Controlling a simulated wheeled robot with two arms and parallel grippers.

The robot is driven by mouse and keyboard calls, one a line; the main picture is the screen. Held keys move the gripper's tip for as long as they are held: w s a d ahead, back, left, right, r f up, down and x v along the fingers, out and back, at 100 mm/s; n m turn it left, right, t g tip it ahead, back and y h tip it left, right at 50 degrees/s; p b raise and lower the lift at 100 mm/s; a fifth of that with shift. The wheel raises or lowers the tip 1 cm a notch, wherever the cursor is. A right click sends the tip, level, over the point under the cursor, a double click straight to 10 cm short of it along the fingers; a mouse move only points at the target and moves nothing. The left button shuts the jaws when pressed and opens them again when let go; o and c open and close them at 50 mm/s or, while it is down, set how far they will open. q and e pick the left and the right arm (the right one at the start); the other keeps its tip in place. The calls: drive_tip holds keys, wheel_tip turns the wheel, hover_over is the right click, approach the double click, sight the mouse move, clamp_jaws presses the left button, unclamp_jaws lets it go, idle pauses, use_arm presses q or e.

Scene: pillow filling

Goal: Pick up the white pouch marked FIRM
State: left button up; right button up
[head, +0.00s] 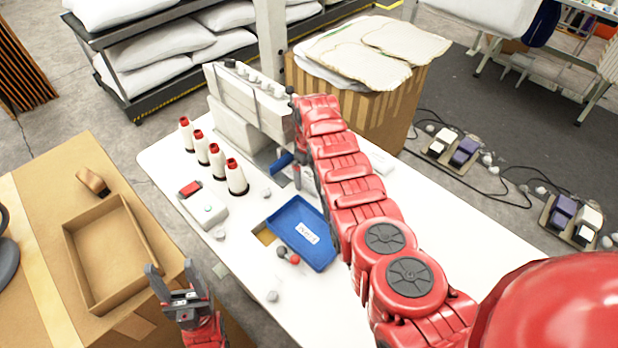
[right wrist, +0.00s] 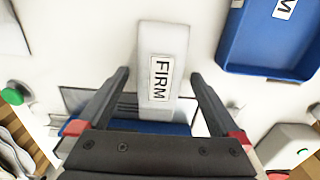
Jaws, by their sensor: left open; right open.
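The white pouch marked FIRM (right wrist: 164,42) shows in the right wrist view, with its label facing the camera. My right gripper (right wrist: 158,76) is open, with one finger on each side of the pouch and gaps between fingers and pouch. It is not closed on it. In the head view my right arm hides most of this gripper, and I cannot make out the pouch there. My left gripper (head: 172,283) is open and empty, near the cardboard box on the left.
A blue tray (head: 287,222) with a white label lies on the white table (head: 330,300). Thread cones (head: 235,180) and a sewing machine (head: 235,110) stand behind it. An open cardboard box (head: 75,240) is at left. A carton with fabric (head: 350,95) stands behind the table.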

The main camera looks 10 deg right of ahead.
drive_tip(key=c, duration=1.5)
drive_tip(key=shift+o, duration=0.2)
drive_tip(key=shift+r, duration=0.1)
